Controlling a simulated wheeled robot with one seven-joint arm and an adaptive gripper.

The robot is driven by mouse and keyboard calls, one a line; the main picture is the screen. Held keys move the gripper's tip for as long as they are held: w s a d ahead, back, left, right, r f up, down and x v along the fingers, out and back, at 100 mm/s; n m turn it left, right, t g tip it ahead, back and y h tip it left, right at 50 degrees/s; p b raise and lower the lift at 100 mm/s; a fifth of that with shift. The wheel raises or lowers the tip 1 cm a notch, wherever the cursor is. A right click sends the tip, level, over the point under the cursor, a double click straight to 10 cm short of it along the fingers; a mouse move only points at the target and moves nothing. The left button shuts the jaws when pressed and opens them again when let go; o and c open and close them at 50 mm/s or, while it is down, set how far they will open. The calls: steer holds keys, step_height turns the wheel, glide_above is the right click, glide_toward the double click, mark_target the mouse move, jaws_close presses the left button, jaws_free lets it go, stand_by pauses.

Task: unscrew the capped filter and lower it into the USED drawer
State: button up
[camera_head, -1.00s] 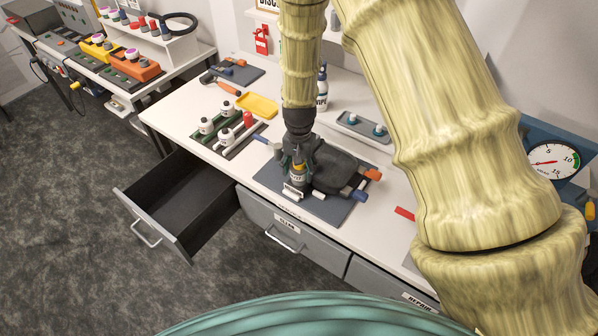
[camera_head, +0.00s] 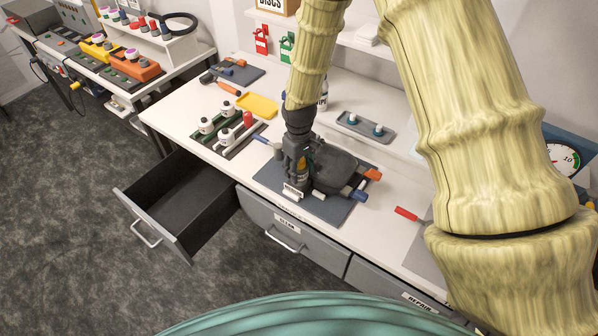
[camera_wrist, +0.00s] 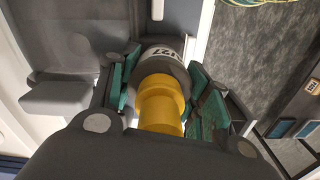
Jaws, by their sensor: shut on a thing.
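The capped filter has a yellow cap (camera_wrist: 162,100) and a dark body with a pale label (camera_wrist: 168,52) in the wrist view. My gripper (camera_wrist: 165,82) has its teal-padded fingers on either side of it, shut on it. In the head view my gripper (camera_head: 297,176) points down over the dark mat on the bench, next to a dark rounded device (camera_head: 334,168). The fingers hide most of the filter there. An open, empty-looking drawer (camera_head: 179,213) sticks out at the bench's left front. Its label is not visible.
The shut CLEAN drawer (camera_head: 290,228) is right of the open one. Blue and orange handles lie right of the gripper. A grey tray (camera_head: 364,127) is at the back.

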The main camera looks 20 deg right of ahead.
steer(key=n, duration=0.4)
steer(key=shift+n, duration=0.3)
steer(key=n, duration=0.4)
steer(key=o, duration=1.2)
steer(key=shift+n, duration=0.3)
